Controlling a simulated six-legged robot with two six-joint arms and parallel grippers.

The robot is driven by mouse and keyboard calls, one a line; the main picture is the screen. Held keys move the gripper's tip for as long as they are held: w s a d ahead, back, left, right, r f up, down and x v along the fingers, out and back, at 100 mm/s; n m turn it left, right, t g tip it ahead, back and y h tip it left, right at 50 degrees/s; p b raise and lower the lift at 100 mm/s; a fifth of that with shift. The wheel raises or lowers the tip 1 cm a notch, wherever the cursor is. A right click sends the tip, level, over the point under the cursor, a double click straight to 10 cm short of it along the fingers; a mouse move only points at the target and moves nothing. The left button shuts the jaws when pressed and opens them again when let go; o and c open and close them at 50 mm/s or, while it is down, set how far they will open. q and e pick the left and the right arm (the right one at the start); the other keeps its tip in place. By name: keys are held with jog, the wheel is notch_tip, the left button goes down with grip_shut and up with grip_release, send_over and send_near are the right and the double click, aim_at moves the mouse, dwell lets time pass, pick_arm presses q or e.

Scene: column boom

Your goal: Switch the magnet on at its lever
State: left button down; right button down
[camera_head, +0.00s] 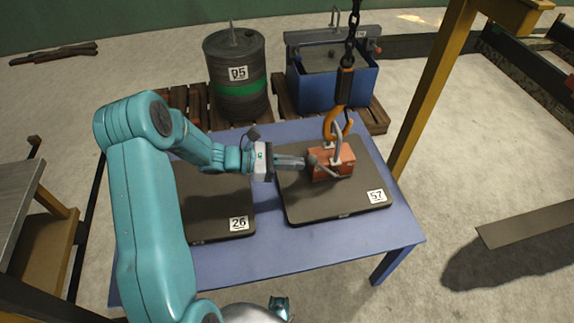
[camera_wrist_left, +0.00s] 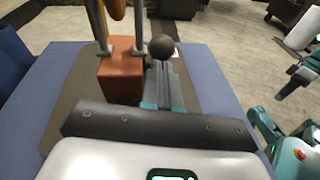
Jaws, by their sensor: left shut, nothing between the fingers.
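The magnet (camera_head: 338,168) is an orange-red block with a grey bail on top, resting on the dark mat marked 57 (camera_head: 330,206). It also shows in the left wrist view (camera_wrist_left: 121,80). Its lever has a dark ball knob (camera_wrist_left: 162,47); in the head view the knob (camera_head: 313,160) is at the block's left side. My left gripper (camera_head: 302,162) is shut and empty, its tips at the knob; whether they touch cannot be told. An orange hook (camera_head: 332,122) hangs at the bail. Teal parts of mine at the wrist view's right edge do not clearly show the right jaws.
The mats lie on a blue table (camera_head: 280,256); the other is marked 26 (camera_head: 208,217). A chain (camera_head: 351,45) hangs above the magnet. A yellow post (camera_head: 430,90) rises at the right.

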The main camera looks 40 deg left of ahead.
pick_arm(q)
jog(key=w+d+r+g+y+p, duration=0.1)
jog(key=r+p, duration=0.1)
jog(key=p, duration=0.1)
jog(key=w+d+r+g+y+p, duration=0.1)
jog(key=p, duration=0.3)
jog(key=w+d+r+g+y+p, duration=0.1)
jog(key=r+p, duration=0.1)
jog(key=p, duration=0.2)
jog(key=shift+w+r, duration=0.1)
jog(key=shift+r, duration=0.25)
jog(key=w+d+r+g+y+p, duration=0.1)
jog(key=w+d+p, duration=0.3)
jog(key=w, duration=0.2)
jog(key=shift+d+n+p, duration=0.3)
jog(key=shift+d, duration=0.1)
jog(key=shift+r, duration=0.1)
